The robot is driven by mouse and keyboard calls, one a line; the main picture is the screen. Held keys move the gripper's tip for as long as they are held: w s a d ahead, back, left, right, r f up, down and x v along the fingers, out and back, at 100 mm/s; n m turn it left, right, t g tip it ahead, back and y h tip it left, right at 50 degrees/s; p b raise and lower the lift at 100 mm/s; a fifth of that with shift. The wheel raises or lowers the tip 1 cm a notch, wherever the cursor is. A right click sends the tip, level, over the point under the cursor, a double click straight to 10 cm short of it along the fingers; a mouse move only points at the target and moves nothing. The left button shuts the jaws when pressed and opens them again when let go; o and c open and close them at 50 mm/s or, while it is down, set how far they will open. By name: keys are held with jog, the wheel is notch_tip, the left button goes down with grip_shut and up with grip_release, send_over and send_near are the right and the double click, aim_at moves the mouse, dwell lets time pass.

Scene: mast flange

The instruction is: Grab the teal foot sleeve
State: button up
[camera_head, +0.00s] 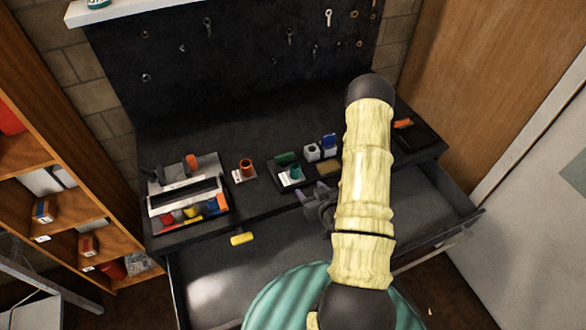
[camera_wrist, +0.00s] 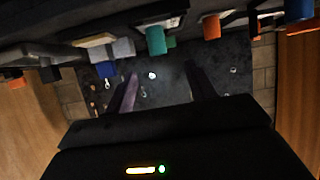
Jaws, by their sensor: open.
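The teal foot sleeve (camera_head: 295,171) is a short teal cylinder on a small white-and-dark holder (camera_head: 291,182) near the front edge of the black bench top. In the wrist view, which looks upside down, the teal sleeve (camera_wrist: 156,41) shows near the top centre. My gripper (camera_head: 318,205) is in front of the bench edge, right of and nearer than the sleeve, partly hidden by my arm. In the wrist view my gripper (camera_wrist: 163,84) is open, with nothing between its fingers. The sleeve lies beyond the fingertips' gap, apart from them.
An orange cylinder (camera_head: 246,166) stands left of the sleeve. A dark green piece (camera_head: 286,157) lies behind it. White and blue blocks (camera_head: 320,149) stand to the right. A tray of coloured parts (camera_head: 187,200) is at left. An open drawer (camera_head: 250,271) extends below, holding a yellow piece (camera_head: 242,239).

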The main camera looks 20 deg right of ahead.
jog(key=shift+s+d+r+t, duration=0.1)
jog(key=shift+s+r+t, duration=0.1)
jog(key=shift+s+t, duration=0.1)
jog(key=shift+w+f, duration=0.1)
jog(key=b+x, duration=0.5)
jog(key=b, duration=0.2)
jog(key=shift+w+d+f, duration=0.15)
jog(key=shift+w+f, duration=0.05)
jog(key=shift+w, duration=0.1)
jog(key=shift+w+b, duration=0.1)
jog(key=shift+b, duration=0.25)
jog(key=shift+w+f+b, duration=0.1)
jog(key=shift+w+b, duration=0.15)
jog(key=shift+b, duration=0.95)
